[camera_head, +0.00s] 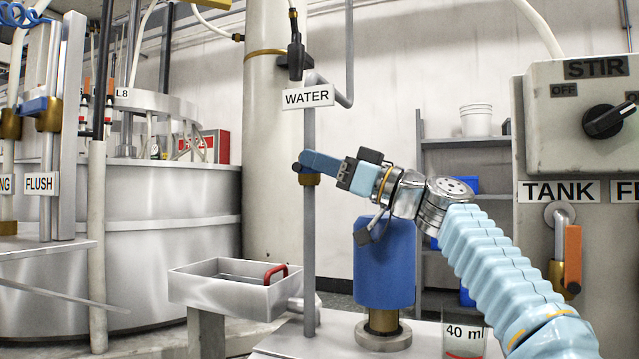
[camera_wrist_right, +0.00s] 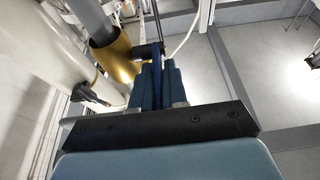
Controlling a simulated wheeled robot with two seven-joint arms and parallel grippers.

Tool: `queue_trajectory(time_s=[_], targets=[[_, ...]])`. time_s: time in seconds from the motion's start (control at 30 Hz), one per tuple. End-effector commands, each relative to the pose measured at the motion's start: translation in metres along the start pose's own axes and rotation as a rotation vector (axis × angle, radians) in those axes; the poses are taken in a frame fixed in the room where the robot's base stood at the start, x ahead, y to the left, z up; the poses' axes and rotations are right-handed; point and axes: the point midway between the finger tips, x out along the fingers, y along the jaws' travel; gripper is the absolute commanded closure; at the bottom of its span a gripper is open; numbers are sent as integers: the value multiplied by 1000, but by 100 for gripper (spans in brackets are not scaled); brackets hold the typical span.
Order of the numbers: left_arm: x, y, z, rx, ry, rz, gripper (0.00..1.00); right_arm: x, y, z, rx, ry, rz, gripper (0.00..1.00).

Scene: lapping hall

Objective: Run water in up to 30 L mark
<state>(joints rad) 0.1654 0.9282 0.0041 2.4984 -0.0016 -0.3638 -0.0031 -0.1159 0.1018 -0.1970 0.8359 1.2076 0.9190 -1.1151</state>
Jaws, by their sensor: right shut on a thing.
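The vertical water pipe (camera_head: 310,240) carries a "WATER" sign (camera_head: 307,97) and a brass valve body (camera_head: 308,180) with a blue lever (camera_head: 318,162). The brass valve also shows in the wrist view (camera_wrist_right: 118,60). My right gripper (camera_head: 341,170) reaches in from the right and is shut on the blue lever; its jaws also show in the wrist view (camera_wrist_right: 158,85). The lever lies roughly level, pointing right from the pipe towards my gripper. I see no 30 L mark and no water flow. My left gripper is out of view.
A large steel tank (camera_head: 180,225) stands at the left, with a "FLUSH" valve post in front. A shallow metal basin (camera_head: 215,293) with a red handle (camera_head: 276,273), a blue cylinder (camera_head: 384,262) and a "40 ml" beaker (camera_head: 463,335) stand near the pipe. A "STIR" control box (camera_head: 570,85) is at the right.

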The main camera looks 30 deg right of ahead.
Motion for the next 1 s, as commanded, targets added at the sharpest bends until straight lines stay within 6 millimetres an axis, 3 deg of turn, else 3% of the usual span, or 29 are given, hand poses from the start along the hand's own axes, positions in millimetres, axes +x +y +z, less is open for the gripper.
queue_trajectory(time_s=[0.37,0.4,0.53,0.83,1.0], targets=[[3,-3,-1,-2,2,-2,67,-1,0,-1,0,17,1,100],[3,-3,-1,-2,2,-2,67,-1,0,0,0,17,0,84],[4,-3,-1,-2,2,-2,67,-1,0,0,0,16,0,66],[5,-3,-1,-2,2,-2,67,-3,0,1,1,15,0,66],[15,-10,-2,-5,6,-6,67,-27,1,4,-1,16,3,66]])
